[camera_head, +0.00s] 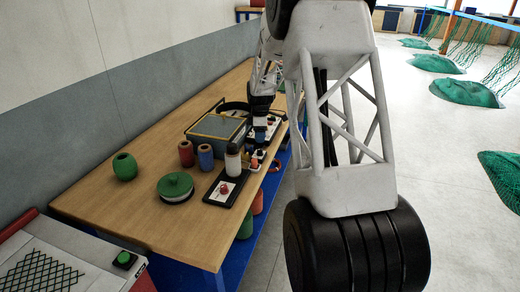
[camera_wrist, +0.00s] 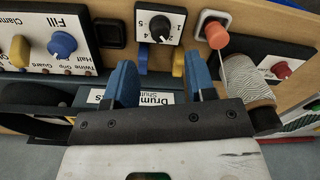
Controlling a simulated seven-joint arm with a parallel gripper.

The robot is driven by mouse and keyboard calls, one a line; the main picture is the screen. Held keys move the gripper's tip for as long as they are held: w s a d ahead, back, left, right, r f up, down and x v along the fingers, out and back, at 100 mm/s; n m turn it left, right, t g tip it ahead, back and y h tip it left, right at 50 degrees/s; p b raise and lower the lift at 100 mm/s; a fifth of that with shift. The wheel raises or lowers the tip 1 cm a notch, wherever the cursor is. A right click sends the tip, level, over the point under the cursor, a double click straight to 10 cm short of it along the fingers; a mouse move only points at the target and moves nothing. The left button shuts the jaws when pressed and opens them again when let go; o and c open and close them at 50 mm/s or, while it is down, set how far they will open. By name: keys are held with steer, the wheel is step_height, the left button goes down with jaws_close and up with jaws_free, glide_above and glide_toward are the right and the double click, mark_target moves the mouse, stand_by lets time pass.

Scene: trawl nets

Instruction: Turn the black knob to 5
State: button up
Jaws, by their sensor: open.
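The black knob (camera_wrist: 160,27) sits on a white plate with a dark frame in the upper middle of the wrist view. Digits including 5, 4 and 2 are printed around it; I cannot tell which its pointer faces. My gripper (camera_wrist: 160,62) is open, its two blue fingers spread apart just below the knob in the picture, with nothing between their tips that I can see held. In the head view my gripper (camera_head: 261,112) is low over the far right part of the table, and the black knob cannot be made out there.
A blue knob (camera_wrist: 62,44) on a "Fill" panel is at left. An orange knob (camera_wrist: 216,36), a twine spool (camera_wrist: 247,75) and a red knob (camera_wrist: 282,70) are close at right.

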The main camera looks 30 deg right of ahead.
mark_target(260, 152)
steer(key=shift+s+f, duration=0.1)
steer(key=shift+f, duration=3.25)
steer(key=c, duration=0.9)
